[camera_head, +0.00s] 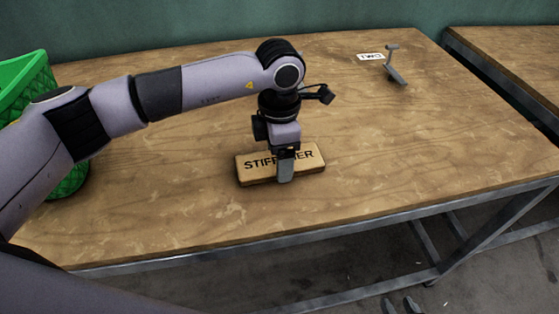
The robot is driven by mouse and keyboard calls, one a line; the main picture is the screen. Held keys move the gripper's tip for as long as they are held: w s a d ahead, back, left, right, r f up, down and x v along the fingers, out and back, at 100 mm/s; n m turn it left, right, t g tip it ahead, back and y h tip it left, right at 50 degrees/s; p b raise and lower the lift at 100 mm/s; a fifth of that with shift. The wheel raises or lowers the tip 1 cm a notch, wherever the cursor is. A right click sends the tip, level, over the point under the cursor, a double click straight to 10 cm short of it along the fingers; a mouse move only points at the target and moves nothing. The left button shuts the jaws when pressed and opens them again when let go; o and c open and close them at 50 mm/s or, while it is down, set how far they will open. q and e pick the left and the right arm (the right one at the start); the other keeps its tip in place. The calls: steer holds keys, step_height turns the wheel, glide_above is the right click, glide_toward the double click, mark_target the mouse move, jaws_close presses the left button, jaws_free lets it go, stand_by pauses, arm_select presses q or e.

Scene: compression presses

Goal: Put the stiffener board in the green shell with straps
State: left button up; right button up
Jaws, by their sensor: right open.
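The stiffener board (253,170) is a small light-brown block lettered "STIFFENER", lying flat on the wooden table. My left gripper (285,176) points down at it. One finger covers the middle of its front side; the other finger is hidden, so its grip is unclear. A green container (26,82) with mesh-like walls stands at the left, largely hidden behind my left arm. Its inside and any straps cannot be seen. My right gripper (400,305) shows only as two dark fingertips, apart and empty, at the bottom edge below the table.
The wooden table (400,150) is mostly clear around the board. A small grey bracket-like thing (395,70) and a white label (370,57) lie at the back right. Another table (520,55) stands beyond a gap at right.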

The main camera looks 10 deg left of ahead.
arm_select(q)
step_height(320, 180, up, 20)
stand_by(0.6)
